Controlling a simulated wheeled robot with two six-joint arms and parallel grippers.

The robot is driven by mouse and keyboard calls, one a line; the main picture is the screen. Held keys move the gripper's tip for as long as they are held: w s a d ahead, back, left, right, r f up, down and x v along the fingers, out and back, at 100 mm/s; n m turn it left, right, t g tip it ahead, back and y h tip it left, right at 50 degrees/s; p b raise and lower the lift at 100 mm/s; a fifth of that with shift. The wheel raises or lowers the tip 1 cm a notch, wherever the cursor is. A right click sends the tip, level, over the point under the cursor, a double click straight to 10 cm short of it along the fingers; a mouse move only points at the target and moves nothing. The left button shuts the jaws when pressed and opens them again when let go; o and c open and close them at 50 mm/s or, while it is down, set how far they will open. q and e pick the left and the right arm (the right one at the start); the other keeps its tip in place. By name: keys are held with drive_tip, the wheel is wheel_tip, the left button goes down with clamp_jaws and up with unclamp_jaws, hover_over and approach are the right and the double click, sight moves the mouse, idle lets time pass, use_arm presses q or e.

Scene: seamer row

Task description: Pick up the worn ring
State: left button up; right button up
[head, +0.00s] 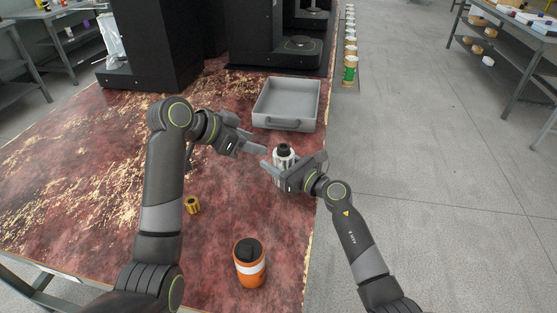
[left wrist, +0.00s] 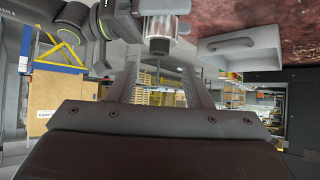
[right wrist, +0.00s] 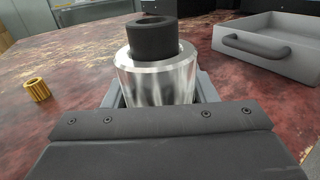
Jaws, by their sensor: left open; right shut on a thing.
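A shiny silver cylinder with a black core rising from its top (right wrist: 158,80) stands upright between the fingers of my right gripper (head: 276,172), which is shut on it. In the head view its black top (head: 284,149) shows above the fingers. It also shows at the top of the left wrist view (left wrist: 158,28). My left gripper (head: 256,146) is open and empty, just left of the cylinder. A small brass-coloured ridged ring (head: 192,205) lies on the table to the left and also shows in the right wrist view (right wrist: 37,90). I cannot tell which piece is the worn ring.
A grey tray with a handle (head: 286,123) sits behind the grippers. An orange and white container with a black lid (head: 250,265) stands near the front. Black machines (head: 150,45) line the back. The stained red table top is clear at the left; its right edge is close to my right gripper.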

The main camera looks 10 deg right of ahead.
use_arm(q)
drive_tip(key=shift+o, duration=0.6)
drive_tip(key=n+t+h, duration=0.2)
drive_tip(key=n+h, duration=0.3)
drive_tip(key=n, duration=2.7)
approach(279, 148)
drive_tip(key=f+n, duration=0.1)
drive_tip(key=n, duration=0.3)
drive_tip(key=x, duration=0.6)
drive_tip(key=shift+s, duration=0.15)
drive_tip(key=shift+r+x, duration=0.15)
drive_tip(key=shift+x, duration=0.7)
drive_tip(key=shift+r+x, duration=0.2)
drive_tip(key=shift+x, duration=0.7)
drive_tip(key=shift+r+x, duration=0.15)
drive_tip(key=shift+x, duration=0.7)
drive_tip(key=shift+d, duration=0.1)
